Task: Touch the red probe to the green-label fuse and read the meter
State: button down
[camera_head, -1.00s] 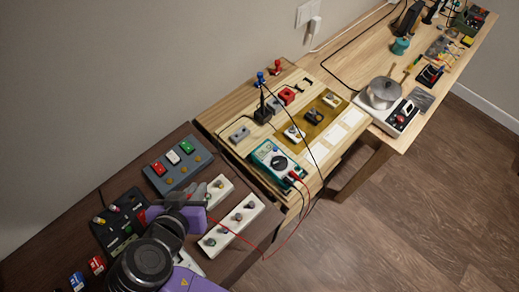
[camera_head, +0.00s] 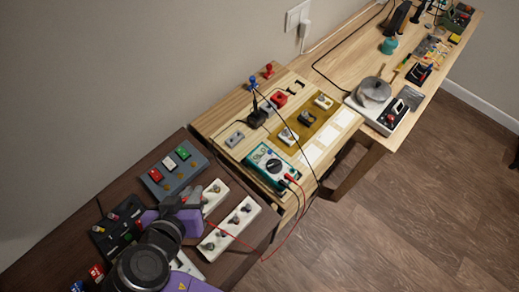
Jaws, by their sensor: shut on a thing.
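A grey panel (camera_head: 181,178) on the dark bench at lower left carries a red, a white and a green-marked block (camera_head: 183,152); the green one, at its far right end, looks like the green-label fuse. My gripper (camera_head: 206,193) is just in front of this panel, apart from the green block. It is shut on what seems to be the red probe, at the end of the red lead (camera_head: 240,240); the probe itself is mostly hidden by my gripper and arm. The teal multimeter (camera_head: 270,166) lies on the light wooden board; its display is too small to read.
White trays with knobs (camera_head: 230,229) lie right of my gripper. A black holder (camera_head: 113,229) with coloured pieces is at left. A blue post (camera_head: 254,84) and a red post (camera_head: 269,71) stand at the board's back. A pot (camera_head: 375,91) is farther off.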

jog(key=shift+r+p, duration=0.3)
jog(key=shift+r, duration=1.85)
